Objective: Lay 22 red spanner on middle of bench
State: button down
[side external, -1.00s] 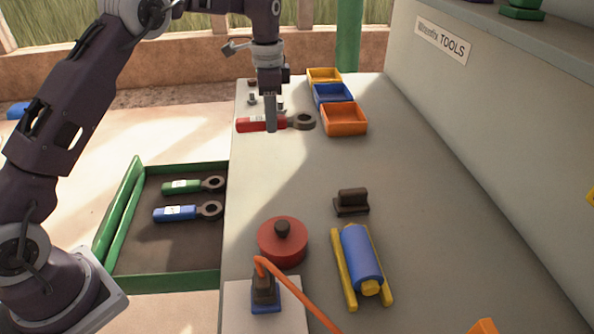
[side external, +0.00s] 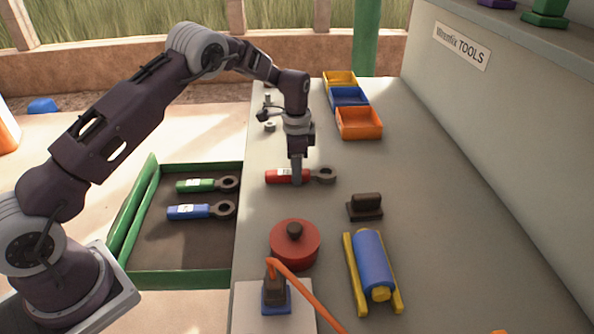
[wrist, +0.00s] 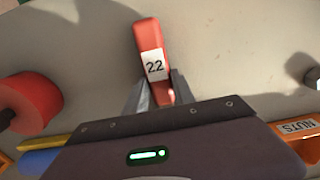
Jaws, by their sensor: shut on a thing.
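The red spanner (side external: 277,175) has a red handle and a dark ring head. Its white label reads 22 in the wrist view (wrist: 149,37). My gripper (side external: 297,181) is shut on the handle, with its fingers on either side of it in the wrist view (wrist: 160,92). The spanner lies flat and crosswise over the left half of the bench (side external: 400,200), between the orange bin and the red round pot. I cannot tell whether it touches the bench top. The ring head is hidden in the wrist view.
A red knobbed pot (side external: 294,245), a dark block (side external: 365,207) and a blue cylinder on yellow rails (side external: 372,262) stand nearer the camera. Yellow, blue and orange bins (side external: 359,124) stand farther back. A green-edged drawer (side external: 185,279) holds green and blue spanners. The bench right of the spanner is clear.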

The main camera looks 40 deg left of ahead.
jog(key=shift+f, duration=0.1)
jog(key=c, duration=1.1)
grip_release()
jog(key=shift+f, duration=0.1)
jog(key=shift+o, duration=0.2)
jog(key=s+r+n+t, duration=0.1)
jog(key=s+r, duration=0.1)
jog(key=r, duration=0.9)
jog(key=s+r+n, duration=0.1)
jog(key=s+r, duration=0.2)
jog(key=r, duration=0.7)
jog(key=s+d+r+n+t, duration=0.2)
jog(key=s+d+r, duration=0.1)
jog(key=s+r, duration=0.6)
jog(key=s+d+f+n+t, duration=0.1)
jog(key=s+n, duration=0.1)
jog(key=s, duration=1)
jog(key=s+f+n+t, duration=0.1)
jog(key=s+f+n, duration=0.1)
jog(key=s, duration=1)
jog(key=shift+d+f+n+t, duration=0.3)
jog(key=shift+d+n, duration=0.05)
jog(key=shift+n, duration=0.15)
